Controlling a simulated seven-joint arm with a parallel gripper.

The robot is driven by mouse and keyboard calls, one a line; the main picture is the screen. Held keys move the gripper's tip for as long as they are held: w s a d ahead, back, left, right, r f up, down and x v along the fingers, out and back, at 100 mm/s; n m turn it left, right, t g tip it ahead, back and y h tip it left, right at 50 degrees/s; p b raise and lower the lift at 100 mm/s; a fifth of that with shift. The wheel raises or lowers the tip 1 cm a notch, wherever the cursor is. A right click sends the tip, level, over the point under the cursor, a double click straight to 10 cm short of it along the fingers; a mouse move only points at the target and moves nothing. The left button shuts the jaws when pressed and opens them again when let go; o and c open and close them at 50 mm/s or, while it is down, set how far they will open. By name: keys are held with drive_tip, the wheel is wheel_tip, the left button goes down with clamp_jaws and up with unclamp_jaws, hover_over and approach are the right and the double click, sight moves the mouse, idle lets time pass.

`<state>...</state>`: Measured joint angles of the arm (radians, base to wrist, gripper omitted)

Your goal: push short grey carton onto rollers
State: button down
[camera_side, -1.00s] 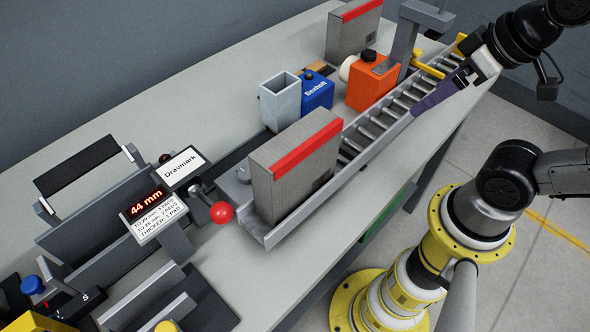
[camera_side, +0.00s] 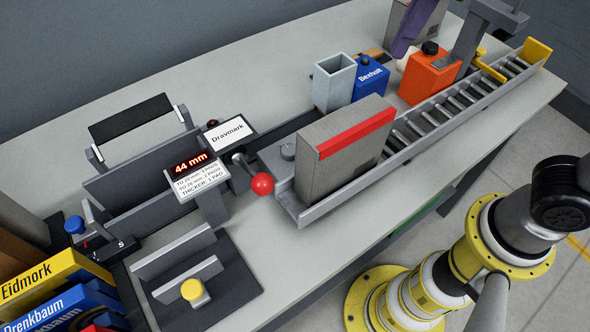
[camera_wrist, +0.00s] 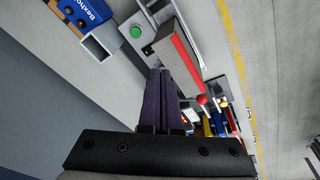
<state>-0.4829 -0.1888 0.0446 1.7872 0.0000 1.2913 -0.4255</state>
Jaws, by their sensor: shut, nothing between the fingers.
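A grey carton (camera_side: 345,145) with a red stripe stands upright at the near end of the roller track, on a flat grey plate (camera_side: 300,207); rollers (camera_side: 440,115) run from it to the upper right. The carton with its red stripe also shows in the wrist view (camera_wrist: 171,48).
An orange box (camera_side: 428,78), a blue Bexholt box (camera_side: 370,80) and an open grey bin (camera_side: 333,85) stand along the track's far side. A red-ball lever (camera_side: 262,184) and a 44 mm display (camera_side: 194,163) are left of the carton. A yellow stop (camera_side: 536,50) ends the rollers.

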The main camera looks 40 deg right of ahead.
drive_tip(key=a+f+n+g+h, duration=0.15)
drive_tip(key=a+n, duration=0.25)
drive_tip(key=a, duration=0.4)
drive_tip(key=a+f+n+g, duration=0.1)
drive_tip(key=a+f+n, duration=0.15)
drive_tip(key=a, duration=0.55)
drive_tip(key=shift+n, duration=0.55)
drive_tip(key=f, duration=1.5)
drive_tip(key=shift+w+a, duration=0.25)
drive_tip(key=shift+w, duration=0.1)
